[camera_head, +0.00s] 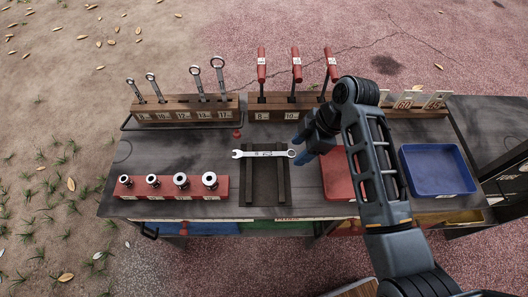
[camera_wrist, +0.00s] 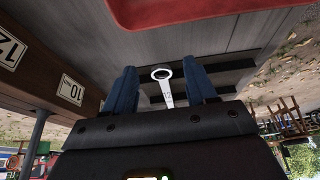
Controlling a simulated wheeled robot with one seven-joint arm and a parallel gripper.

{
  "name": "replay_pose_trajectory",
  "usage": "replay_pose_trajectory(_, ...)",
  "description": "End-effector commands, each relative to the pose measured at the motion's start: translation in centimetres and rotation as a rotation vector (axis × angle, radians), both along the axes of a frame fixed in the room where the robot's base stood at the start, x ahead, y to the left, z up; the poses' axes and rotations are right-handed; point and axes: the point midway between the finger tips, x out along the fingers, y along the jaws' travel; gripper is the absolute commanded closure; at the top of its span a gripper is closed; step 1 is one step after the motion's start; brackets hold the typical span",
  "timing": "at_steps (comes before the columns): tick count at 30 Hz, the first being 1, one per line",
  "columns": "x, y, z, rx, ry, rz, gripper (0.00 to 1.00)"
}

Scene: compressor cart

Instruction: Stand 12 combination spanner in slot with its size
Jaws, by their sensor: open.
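The combination spanner (camera_head: 262,154) lies flat across two dark rails on the cart top, open jaw to the left and ring end to the right. My gripper (camera_head: 303,146) is open at the ring end. In the wrist view the spanner's ring (camera_wrist: 162,73) shows between the two blue fingers of my gripper (camera_wrist: 160,68); I cannot tell how far beyond the tips it is. The wooden spanner rack (camera_head: 185,113) stands at the back left, with several upright spanners. No spanner stands above its 12 label (camera_head: 185,115).
A red block with several sockets (camera_head: 172,188) sits front left. A second rack (camera_head: 290,112) holds three red-handled tools (camera_head: 296,65) behind my gripper. A red tray (camera_head: 338,178) and a blue tray (camera_head: 432,170) lie to the right. The cart top left of the spanner is mostly clear.

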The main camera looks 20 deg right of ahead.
Motion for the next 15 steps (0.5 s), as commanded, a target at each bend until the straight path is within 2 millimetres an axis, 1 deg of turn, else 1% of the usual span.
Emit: replay_pose_trajectory(15,-0.04,-0.04,-0.45,0.000,0.001,-0.001,0.44)
